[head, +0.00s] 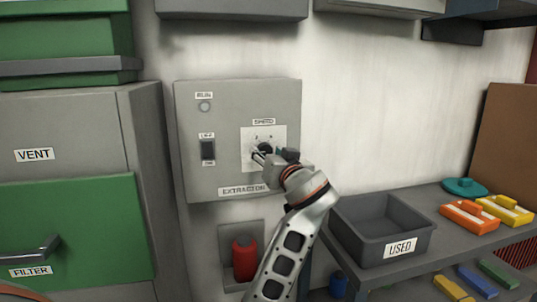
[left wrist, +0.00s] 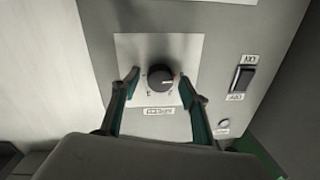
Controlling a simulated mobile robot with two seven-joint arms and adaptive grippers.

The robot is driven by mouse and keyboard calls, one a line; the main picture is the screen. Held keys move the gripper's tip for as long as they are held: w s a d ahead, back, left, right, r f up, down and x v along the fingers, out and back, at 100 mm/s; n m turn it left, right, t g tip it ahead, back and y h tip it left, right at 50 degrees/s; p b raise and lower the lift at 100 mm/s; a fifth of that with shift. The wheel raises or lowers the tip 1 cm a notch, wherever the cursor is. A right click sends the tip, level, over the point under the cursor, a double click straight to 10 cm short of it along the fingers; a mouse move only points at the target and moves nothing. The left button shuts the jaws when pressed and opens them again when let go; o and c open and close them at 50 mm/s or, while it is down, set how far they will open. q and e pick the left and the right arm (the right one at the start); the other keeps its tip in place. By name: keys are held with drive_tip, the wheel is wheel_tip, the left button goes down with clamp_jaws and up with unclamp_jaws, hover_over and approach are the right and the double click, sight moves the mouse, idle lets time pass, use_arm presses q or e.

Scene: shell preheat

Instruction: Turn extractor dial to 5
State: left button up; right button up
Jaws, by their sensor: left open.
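The grey extractor panel (head: 220,120) is on the wall. Its black speed dial (head: 264,149) sits on a white plate, partly hidden by my left gripper (head: 262,156) in the head view. In the left wrist view the round dial (left wrist: 161,78) shows a pale pointer mark on its right side, and the plate's numbers are too small to read surely. My left gripper (left wrist: 160,88) is open, with one finger on each side of the dial and visible gaps between fingers and dial. My right gripper is not in view.
A rocker switch (head: 208,149) and a lamp (head: 204,107) are on the panel's left. Below hangs a red object (head: 244,260). A grey bin marked USED (head: 400,248) stands on the shelf at right, near orange (head: 469,216) and yellow (head: 506,209) items. Green cabinets are at left.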

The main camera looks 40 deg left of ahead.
use_arm(q)
drive_tip(key=c, duration=1.1)
